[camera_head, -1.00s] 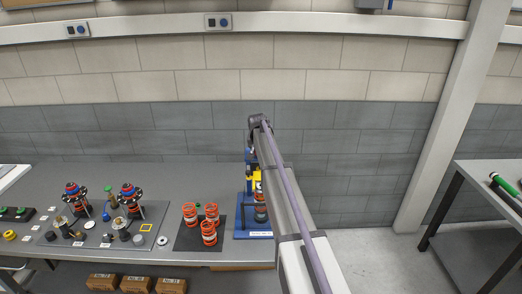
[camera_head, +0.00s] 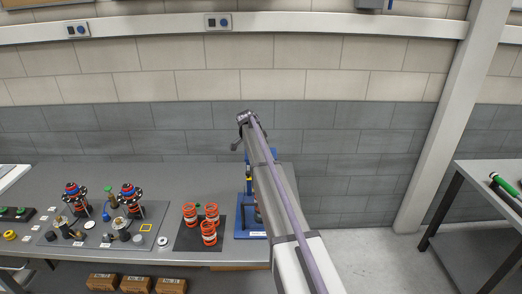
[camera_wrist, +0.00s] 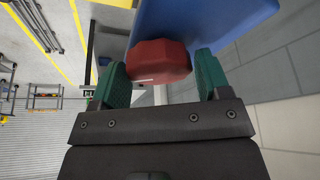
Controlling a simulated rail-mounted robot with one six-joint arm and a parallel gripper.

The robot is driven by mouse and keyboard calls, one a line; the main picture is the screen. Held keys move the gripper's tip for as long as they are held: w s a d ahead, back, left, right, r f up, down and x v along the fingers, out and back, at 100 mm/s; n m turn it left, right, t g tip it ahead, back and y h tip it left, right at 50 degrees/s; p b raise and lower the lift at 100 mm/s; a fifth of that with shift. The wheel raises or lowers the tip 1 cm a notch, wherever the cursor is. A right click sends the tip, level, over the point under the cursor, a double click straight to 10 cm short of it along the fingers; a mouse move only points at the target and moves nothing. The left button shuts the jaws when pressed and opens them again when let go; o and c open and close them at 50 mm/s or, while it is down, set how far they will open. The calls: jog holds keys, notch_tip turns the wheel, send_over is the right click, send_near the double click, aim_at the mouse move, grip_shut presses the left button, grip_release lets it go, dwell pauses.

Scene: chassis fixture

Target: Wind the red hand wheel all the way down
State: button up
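The red hand wheel (camera_wrist: 160,62) shows in the wrist view between the two green fingers of my gripper (camera_wrist: 161,66). One finger is on each side of it, very close to its rim. I cannot tell whether both fingers press on it or a thin gap remains. The wheel is hidden in the head view. There the blue fixture (camera_head: 251,228) stands at the right end of the bench, largely covered by my arm. A large blue surface (camera_wrist: 205,18) lies beyond the wheel in the wrist view.
Orange springs (camera_head: 209,233) stand on a dark mat (camera_head: 186,241) left of the fixture. Further left, a grey board (camera_head: 155,213) holds several small parts. A grey wall (camera_head: 350,150) rises behind the bench. A second table (camera_head: 487,170) stands at the right, with open floor between.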

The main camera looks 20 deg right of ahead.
jog(key=shift+o, duration=0.6)
jog(key=n+t, duration=0.1)
jog(key=n, duration=0.1)
jog(key=shift+s+n, duration=0.15)
jog(key=shift+n, duration=0.25)
jog(key=n+t+y, duration=0.1)
jog(key=n, duration=0.2)
jog(key=shift+n, duration=0.3)
jog(key=n+t+y, duration=0.1)
jog(key=n, duration=0.2)
jog(key=n+y, duration=0.1)
jog(key=n, duration=0.1)
jog(key=n+t, duration=0.1)
jog(key=n, duration=0.1)
jog(key=shift+n+y, duration=0.4)
jog(key=n, duration=0.2)
jog(key=n+y, duration=0.1)
jog(key=n, duration=0.1)
jog(key=shift+w+y, duration=0.2)
jog(key=shift+y, duration=0.1)
